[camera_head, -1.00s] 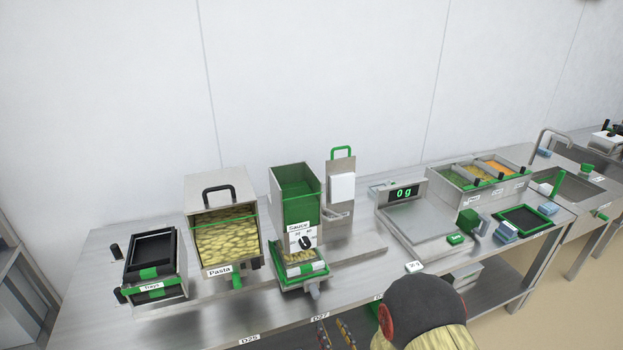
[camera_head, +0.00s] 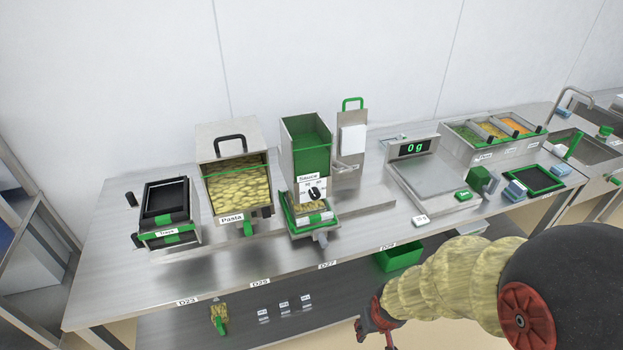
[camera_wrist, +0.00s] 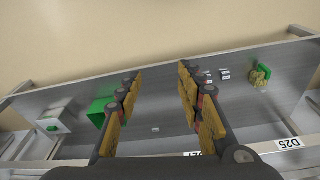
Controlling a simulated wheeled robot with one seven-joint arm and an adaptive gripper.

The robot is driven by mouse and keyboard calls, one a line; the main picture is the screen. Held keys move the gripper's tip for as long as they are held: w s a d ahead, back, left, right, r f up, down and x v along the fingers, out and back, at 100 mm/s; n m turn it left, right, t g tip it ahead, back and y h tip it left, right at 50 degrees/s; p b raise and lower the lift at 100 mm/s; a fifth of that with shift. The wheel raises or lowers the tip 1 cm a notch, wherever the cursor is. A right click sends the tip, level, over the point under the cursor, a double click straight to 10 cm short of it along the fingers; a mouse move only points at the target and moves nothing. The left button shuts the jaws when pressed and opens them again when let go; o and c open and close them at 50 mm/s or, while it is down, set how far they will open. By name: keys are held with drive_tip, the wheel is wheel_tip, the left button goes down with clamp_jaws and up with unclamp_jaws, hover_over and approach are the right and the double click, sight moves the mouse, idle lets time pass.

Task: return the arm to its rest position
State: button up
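My gripper (camera_wrist: 157,95) shows in the wrist view with its two fingers wide apart and nothing between them. Beyond the fingers lies the lower shelf (camera_wrist: 235,110) of the steel bench. In the head view my arm comes in from the lower right, and my gripper (camera_head: 376,325) hangs low in front of the bench, partly cut off by the bottom edge. It is apart from everything on the bench top.
The bench top (camera_head: 235,262) holds a tray holder (camera_head: 167,235), pasta bin (camera_head: 232,219), sauce dispenser (camera_head: 305,145) and scale (camera_head: 432,178) reading 0 g. A green bin (camera_head: 398,258) sits below. The front strip of the bench is mostly clear.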

drive_tip(key=s+d+r+t, duration=0.1)
drive_tip(key=s+r, duration=0.1)
drive_tip(key=r, duration=0.9)
drive_tip(key=s+d+r+m+t+p, duration=0.1)
drive_tip(key=s+r, duration=0.2)
drive_tip(key=r, duration=0.8)
drive_tip(key=s+d+r+t+p, duration=0.1)
drive_tip(key=s+r, duration=0.2)
drive_tip(key=r, duration=0.8)
drive_tip(key=shift+s+r+m, duration=0.25)
drive_tip(key=shift+r+m, duration=0.05)
drive_tip(key=shift+r, duration=0.1)
